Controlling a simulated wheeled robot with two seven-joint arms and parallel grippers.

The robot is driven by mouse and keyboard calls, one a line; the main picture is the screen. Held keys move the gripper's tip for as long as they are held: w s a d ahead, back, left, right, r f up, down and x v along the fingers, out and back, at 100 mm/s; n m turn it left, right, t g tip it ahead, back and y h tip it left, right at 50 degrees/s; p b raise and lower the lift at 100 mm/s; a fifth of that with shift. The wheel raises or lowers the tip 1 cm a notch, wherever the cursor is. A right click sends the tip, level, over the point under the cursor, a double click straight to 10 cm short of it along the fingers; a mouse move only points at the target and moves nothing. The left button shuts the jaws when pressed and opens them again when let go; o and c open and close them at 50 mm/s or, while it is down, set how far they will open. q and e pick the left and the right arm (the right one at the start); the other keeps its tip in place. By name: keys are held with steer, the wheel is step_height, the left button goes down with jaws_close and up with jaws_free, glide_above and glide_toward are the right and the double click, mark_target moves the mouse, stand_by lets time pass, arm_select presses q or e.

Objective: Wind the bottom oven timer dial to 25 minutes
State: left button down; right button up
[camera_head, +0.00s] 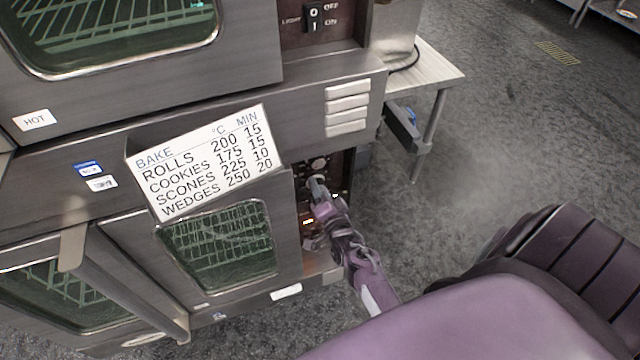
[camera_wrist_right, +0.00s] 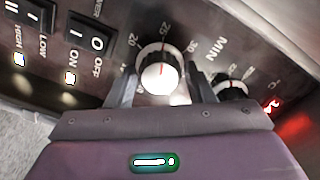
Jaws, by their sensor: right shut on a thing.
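The timer dial (camera_wrist_right: 160,76) is a dark knob with a bright round face and a red line, in the middle of the right wrist view. The printed scale around it shows 20, 25 and 30, with MIN beside it. The red line points up close to the 25 mark. My right gripper (camera_wrist_right: 161,88) is shut on the dial, one finger on each side. In the head view my right gripper (camera_head: 317,186) reaches into the dark control panel of the bottom oven (camera_head: 215,250) and hides the dial. My left gripper is not in view.
A second dial (camera_wrist_right: 231,83), marked °C, sits close to the right finger, near a red lit display (camera_wrist_right: 271,106). Rocker switches (camera_wrist_right: 90,42) are on the left. A bake chart (camera_head: 205,160) leans over the bottom oven door. Open floor (camera_head: 500,130) lies to the right.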

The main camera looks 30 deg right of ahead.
stand_by(0.3)
steer(key=o, duration=0.8)
steer(key=shift+c, duration=0.2)
steer(key=p+v, duration=0.3)
steer(key=v, duration=0.4)
steer(key=shift+s, duration=0.4)
steer(key=shift+a, duration=0.1)
